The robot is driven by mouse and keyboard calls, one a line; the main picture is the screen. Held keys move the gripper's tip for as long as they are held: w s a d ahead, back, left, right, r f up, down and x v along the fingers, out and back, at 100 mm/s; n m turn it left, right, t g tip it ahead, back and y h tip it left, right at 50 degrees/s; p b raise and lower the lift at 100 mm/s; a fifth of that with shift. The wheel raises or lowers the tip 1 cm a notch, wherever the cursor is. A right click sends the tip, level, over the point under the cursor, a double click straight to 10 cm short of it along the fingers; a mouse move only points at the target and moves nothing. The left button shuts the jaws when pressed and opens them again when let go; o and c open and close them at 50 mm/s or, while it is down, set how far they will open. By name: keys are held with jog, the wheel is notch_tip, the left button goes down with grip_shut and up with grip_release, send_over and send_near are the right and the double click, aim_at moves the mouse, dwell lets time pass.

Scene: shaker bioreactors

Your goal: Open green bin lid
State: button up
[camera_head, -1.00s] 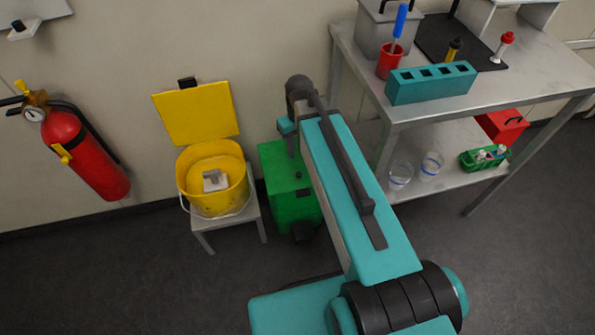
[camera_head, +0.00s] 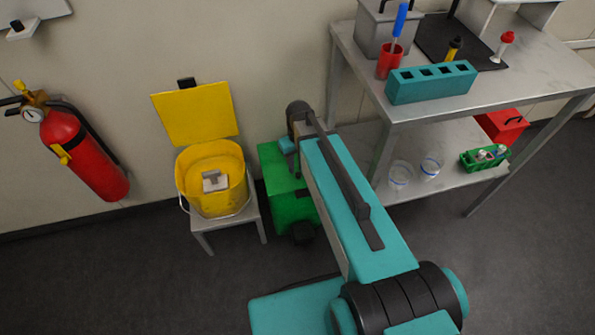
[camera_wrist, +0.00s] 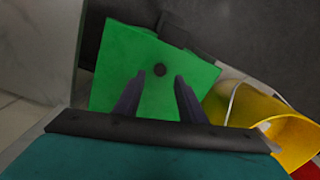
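The green bin (camera_head: 286,187) stands on the floor between the yellow bucket's stand and the metal table, partly hidden behind my arm in the head view. Its lid looks closed. In the wrist view the green lid (camera_wrist: 130,70) lies in front of my gripper, with a small dark round knob (camera_wrist: 159,70) near its middle. My gripper (camera_wrist: 158,82) has its two dark fingers apart, one on each side below the knob, with nothing between them. I cannot tell how far above the lid the fingertips are. In the head view my arm hides the fingers.
A yellow bucket (camera_head: 222,205) with its lid raised and a pale item inside stands on a small stand (camera_head: 257,213) left of the bin. The metal table (camera_head: 508,88) is at right. A red fire extinguisher (camera_head: 85,152) hangs on the left wall.

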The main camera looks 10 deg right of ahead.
aim_at(298, 174)
jog(key=shift+f, duration=2.35)
grip_shut()
jog(key=shift+a, duration=0.15)
